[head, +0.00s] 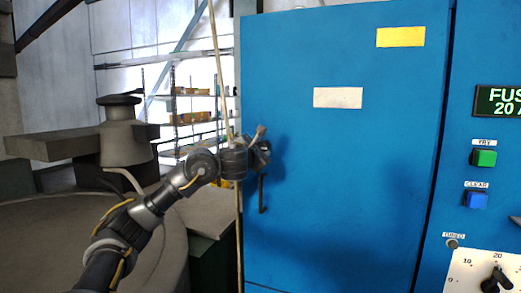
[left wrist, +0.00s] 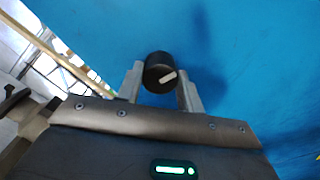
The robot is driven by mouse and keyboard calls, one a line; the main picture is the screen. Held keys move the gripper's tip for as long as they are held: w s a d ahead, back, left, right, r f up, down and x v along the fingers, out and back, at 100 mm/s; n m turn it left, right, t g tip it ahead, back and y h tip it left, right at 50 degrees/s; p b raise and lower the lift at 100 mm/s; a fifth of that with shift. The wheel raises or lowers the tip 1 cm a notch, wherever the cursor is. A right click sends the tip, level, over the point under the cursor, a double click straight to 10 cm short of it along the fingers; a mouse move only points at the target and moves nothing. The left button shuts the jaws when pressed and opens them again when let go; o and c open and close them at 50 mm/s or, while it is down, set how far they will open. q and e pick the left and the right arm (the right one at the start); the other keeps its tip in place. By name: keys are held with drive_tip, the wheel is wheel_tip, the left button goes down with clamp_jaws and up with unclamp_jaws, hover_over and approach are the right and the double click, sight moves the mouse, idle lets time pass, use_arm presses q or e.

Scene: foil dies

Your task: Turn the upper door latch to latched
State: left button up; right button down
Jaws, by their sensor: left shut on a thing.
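The tall blue door (head: 345,150) fills the middle of the head view. My left gripper (head: 262,146) is at the door's left edge, above a black vertical handle (head: 262,193). In the left wrist view a round black knob (left wrist: 157,68), apparently the upper door latch, sits between the two grey fingers. A short pale mark on it slants slightly up to the right in that view. The left gripper is shut on this knob. In the head view the gripper hides the knob. My right gripper is in neither view.
Right of the door is a blue panel with a green button (head: 485,158), a blue button (head: 476,200) and a dial (head: 497,281). A grey machine (head: 122,135) stands at left. Shelves (head: 195,117) stand behind. The door face right of my gripper is clear.

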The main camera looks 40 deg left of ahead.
use_arm(q)
drive_tip(key=shift+n, duration=0.4)
drive_tip(key=n, duration=0.3)
drive_tip(key=shift+n+b, duration=0.3)
drive_tip(key=shift+b, duration=0.1)
drive_tip(key=n, duration=0.4)
drive_tip(key=shift+n, duration=0.3)
drive_tip(key=n, duration=0.4)
drive_tip(key=shift+n, duration=0.3)
drive_tip(key=shift+n+p, duration=0.4)
drive_tip(key=shift+n, duration=1.8)
drive_tip(key=o, duration=1)
drive_tip(key=shift+a, duration=0.1)
drive_tip(key=shift+s, duration=0.1)
